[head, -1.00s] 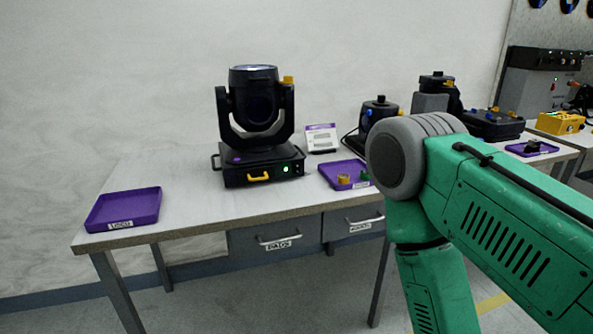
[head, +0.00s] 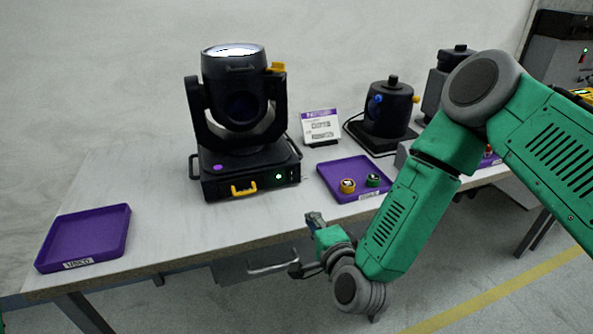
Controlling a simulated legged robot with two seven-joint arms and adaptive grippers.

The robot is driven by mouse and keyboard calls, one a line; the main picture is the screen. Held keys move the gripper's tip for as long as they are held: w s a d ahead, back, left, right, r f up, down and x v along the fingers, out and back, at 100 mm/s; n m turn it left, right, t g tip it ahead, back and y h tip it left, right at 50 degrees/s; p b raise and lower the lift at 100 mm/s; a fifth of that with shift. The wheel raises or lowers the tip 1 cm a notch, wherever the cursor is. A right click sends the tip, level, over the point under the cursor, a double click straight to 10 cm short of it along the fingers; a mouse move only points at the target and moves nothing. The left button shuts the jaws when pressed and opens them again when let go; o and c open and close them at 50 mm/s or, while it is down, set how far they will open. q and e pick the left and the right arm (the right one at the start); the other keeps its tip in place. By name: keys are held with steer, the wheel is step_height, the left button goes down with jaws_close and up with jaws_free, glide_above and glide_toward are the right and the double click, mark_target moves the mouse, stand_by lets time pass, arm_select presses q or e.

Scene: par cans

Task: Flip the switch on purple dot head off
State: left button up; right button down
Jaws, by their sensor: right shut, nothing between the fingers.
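The purple dot head is a black moving-head light (head: 238,110) standing upright on the table. A purple dot (head: 217,167) is on its base, at the front left. On the front of the base are a yellow handle (head: 244,188) and, to its right, a small glowing green light (head: 279,176). A small dark fitting beside the green light is too small to make out. My right gripper (head: 314,219) is shut and empty at the table's front edge, below and to the right of the base, apart from it. My left gripper is not in view.
A purple tray (head: 330,172) with a yellow-ringed and a green-ringed piece lies right of the light. A white sign (head: 320,127) stands behind it. Another black device (head: 387,115) stands further right. An empty purple tray (head: 85,232) lies at the left. The table between is clear.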

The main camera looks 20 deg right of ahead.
steer(key=b, duration=0.1)
glide_toward(290, 179)
steer(key=shift+m, duration=0.3)
steer(key=w, duration=0.2)
steer(key=w+f, duration=0.1)
steer(key=w, duration=0.1)
steer(key=w+f, duration=0.1)
steer(key=w, duration=0.2)
steer(key=shift+a, duration=0.15)
steer(key=shift+w+d+f, duration=0.1)
steer(key=shift+w+d, duration=0.1)
steer(key=shift+w, duration=0.2)
steer(key=shift+a, duration=0.1)
steer(key=shift+w+f+t+b, duration=0.2)
steer(key=shift+t+b, duration=0.3)
steer(key=shift+b, duration=0.4)
steer(key=shift+r, duration=0.15)
